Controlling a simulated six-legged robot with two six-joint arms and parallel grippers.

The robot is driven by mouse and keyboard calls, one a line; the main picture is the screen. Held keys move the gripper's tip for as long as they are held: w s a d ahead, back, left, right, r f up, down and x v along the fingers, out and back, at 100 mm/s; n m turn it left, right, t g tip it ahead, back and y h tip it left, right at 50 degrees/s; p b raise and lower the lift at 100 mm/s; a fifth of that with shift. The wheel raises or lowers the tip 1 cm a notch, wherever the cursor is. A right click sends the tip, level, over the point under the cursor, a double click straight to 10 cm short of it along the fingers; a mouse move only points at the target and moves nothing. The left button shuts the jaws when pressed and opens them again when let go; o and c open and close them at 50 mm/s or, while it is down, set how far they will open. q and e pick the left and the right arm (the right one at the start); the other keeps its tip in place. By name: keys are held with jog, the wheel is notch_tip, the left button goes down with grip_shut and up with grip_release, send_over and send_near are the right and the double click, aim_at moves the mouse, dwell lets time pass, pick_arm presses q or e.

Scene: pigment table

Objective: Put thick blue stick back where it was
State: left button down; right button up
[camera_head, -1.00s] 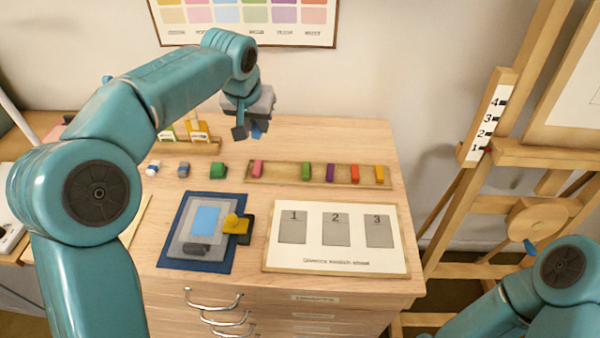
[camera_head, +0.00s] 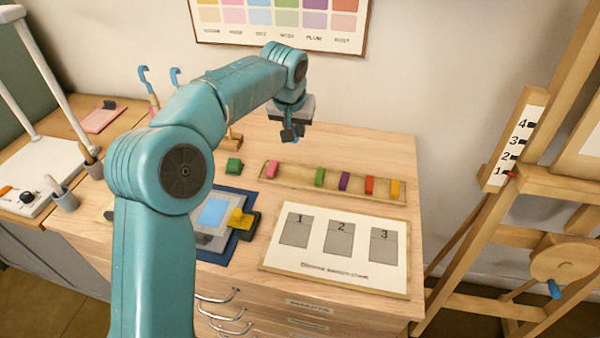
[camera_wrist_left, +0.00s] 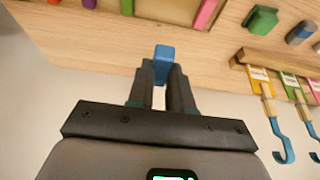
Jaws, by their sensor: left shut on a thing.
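My left gripper (camera_head: 291,134) is shut on the thick blue stick, a short blue block (camera_wrist_left: 164,52) that sticks out between the fingertips in the left wrist view. Only a sliver of it shows in the head view (camera_head: 296,133). The gripper is above the back of the table, behind the long wooden tray (camera_head: 296,180). The tray holds a pink stick (camera_head: 272,169), a green stick (camera_head: 320,177), a purple stick (camera_head: 344,181), a red-orange stick (camera_head: 369,185) and a yellow stick (camera_head: 395,189). A wide empty stretch lies between pink and green. My right gripper is out of view.
A dark green block (camera_head: 234,166) stands left of the tray. In front are a numbered sheet (camera_head: 335,262) and a blue mat (camera_head: 215,257) with a yellow piece (camera_head: 241,218). In the wrist view, a rack (camera_wrist_left: 270,62) holds blue-hooked tools. An easel (camera_head: 535,175) stands right.

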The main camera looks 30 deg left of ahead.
pick_arm(q)
send_over(297, 173)
jog(key=s, duration=0.2)
notch_tip(297, 173, down, 8)
jog(key=shift+w+d+f, duration=0.1)
jog(key=shift+w+f, duration=0.05)
jog(key=shift+f, duration=0.05)
jog(key=shift+w+d+f, duration=0.1)
jog(key=shift+d+f, duration=0.05)
jog(key=shift+f, duration=2.3)
jog(key=shift+f+b, duration=0.2)
jog(key=shift+b, duration=0.1)
jog(key=c, duration=1)
grip_release()
jog(key=shift+r, duration=0.1)
